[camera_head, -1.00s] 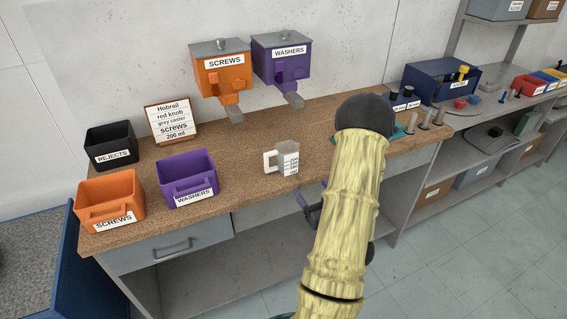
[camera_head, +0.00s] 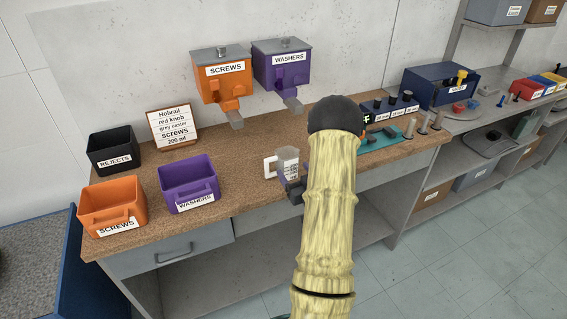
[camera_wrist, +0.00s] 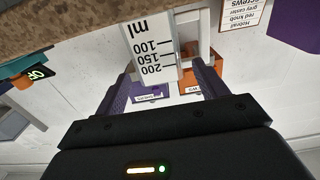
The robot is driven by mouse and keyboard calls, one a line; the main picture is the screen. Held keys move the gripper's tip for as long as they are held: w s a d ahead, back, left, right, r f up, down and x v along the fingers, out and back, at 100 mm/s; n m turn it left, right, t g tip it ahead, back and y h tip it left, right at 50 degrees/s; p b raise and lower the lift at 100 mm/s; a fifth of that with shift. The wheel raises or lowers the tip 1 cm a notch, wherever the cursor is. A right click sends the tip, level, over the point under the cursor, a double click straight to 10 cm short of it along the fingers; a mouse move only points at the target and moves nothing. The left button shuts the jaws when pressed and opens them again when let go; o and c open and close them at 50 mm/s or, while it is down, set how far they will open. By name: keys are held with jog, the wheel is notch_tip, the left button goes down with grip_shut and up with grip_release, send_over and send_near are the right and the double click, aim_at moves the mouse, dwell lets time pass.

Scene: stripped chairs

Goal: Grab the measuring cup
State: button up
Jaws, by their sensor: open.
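The clear measuring cup (camera_head: 288,155) stands on the brown bench top, its white handle on the left. My gripper (camera_head: 291,182) is at the cup's front right side, partly hidden behind my own arm. In the wrist view, which looks upside down, the measuring cup (camera_wrist: 148,50) shows its ml scale with marks 100, 150 and 200. My gripper's purple fingers (camera_wrist: 163,78) are open, one on each side of the cup's near end. Whether either finger touches the cup is not clear.
The purple WASHERS bin (camera_head: 188,172), orange SCREWS bin (camera_head: 100,210) and black REJECTS bin (camera_head: 113,142) stand left on the bench. Orange (camera_head: 222,82) and purple (camera_head: 280,72) dispensers hang on the wall above. A sign card (camera_head: 173,125) stands behind. Bench between bins and cup is clear.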

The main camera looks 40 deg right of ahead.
aim_at(291, 166)
jog(key=shift+w+d, duration=0.1)
jog(key=shift+w, duration=0.45)
jog(key=shift+p+x, duration=0.95)
jog(key=shift+x, duration=1.65)
jog(key=shift+s+d+f, duration=0.1)
jog(key=shift+d, duration=0.05)
jog(key=c, duration=0.7)
